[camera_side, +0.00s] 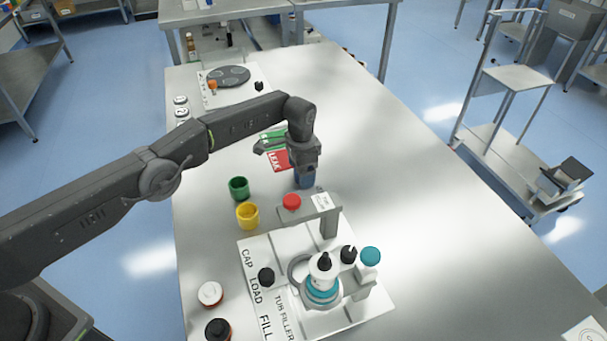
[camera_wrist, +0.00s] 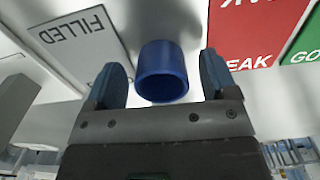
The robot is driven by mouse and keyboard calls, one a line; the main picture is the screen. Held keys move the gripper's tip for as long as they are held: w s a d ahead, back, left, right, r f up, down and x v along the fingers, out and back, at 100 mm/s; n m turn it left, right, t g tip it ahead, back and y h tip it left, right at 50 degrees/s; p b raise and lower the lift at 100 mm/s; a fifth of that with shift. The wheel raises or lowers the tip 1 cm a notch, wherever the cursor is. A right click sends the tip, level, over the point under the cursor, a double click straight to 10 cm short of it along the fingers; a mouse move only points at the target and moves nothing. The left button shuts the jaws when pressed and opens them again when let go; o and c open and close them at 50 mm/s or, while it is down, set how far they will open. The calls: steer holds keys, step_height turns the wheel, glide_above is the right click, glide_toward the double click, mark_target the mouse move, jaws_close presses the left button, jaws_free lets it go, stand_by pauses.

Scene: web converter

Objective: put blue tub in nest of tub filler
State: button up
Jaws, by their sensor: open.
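The blue tub (camera_side: 306,182) stands on the table behind the tub filler, partly hidden by my gripper (camera_side: 304,168) above it. In the wrist view the blue tub (camera_wrist: 162,78) lies between and slightly beyond my two open fingers (camera_wrist: 162,68), with a gap on each side. Nothing is held. The tub filler (camera_side: 322,290) stands on a white labelled panel (camera_side: 262,248) at the front, with a teal-ringed centre and a bottle-like top. A grey ring shows beside it; I cannot tell which part is the nest.
A green tub (camera_side: 239,188) and a yellow tub (camera_side: 247,215) stand left of the blue tub. A grey post with a red button (camera_side: 291,202) stands close in front of it. Red LEAK (camera_side: 277,160) and green cards lie behind.

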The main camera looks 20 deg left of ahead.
steer(key=shift+c, duration=0.3)
steer(key=c, duration=1)
steer(key=shift+r, duration=0.15)
